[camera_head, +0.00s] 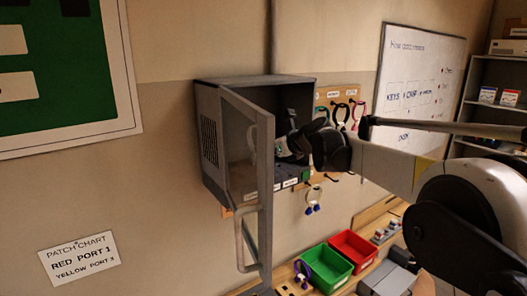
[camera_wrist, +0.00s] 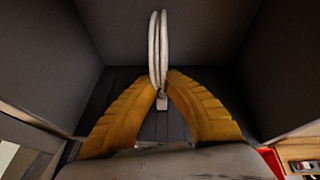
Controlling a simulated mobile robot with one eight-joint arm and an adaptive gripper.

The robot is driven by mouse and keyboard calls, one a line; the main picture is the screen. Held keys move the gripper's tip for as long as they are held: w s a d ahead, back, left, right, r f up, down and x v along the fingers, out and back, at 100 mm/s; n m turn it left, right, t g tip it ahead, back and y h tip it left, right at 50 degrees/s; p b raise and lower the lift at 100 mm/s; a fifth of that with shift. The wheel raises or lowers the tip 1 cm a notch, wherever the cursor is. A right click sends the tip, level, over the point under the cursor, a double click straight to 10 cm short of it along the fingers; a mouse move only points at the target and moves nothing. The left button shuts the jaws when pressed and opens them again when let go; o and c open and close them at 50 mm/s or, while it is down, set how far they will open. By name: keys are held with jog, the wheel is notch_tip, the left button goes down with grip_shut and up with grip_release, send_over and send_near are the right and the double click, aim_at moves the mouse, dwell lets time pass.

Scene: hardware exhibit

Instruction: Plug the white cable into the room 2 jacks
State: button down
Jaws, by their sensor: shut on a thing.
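My gripper (camera_head: 302,141) reaches into the open grey wall cabinet (camera_head: 211,140). In the wrist view its yellow fingers (camera_wrist: 161,92) are shut on a looped white cable (camera_wrist: 159,48). The cable's loops rise between the fingertips, and a small pale plug end (camera_wrist: 162,103) shows just below them. In the head view the cable is hard to make out beside the dark fingers. Small white labels (camera_head: 290,183) run along the cabinet's lower edge, too small to read. I cannot tell which jacks are room 2, or whether the plug touches one.
The cabinet's glazed door (camera_head: 266,190) stands open toward me, left of my arm. Coloured cables hang on a pegboard (camera_head: 322,97) at right. Below are a green bin (camera_head: 325,268), a red bin (camera_head: 353,250) and another looped cable (camera_head: 313,197) on the wall. A patch chart (camera_head: 79,258) hangs at lower left.

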jog(key=shift+f+b, duration=0.3)
dwell(0.4)
jog(key=c, duration=0.8)
grip_release()
jog(key=shift+c, duration=0.2)
jog(key=p+v, duration=0.1)
jog(key=v, duration=0.6)
jog(key=shift+s+d, duration=0.2)
jog(key=shift+r, duration=0.1)
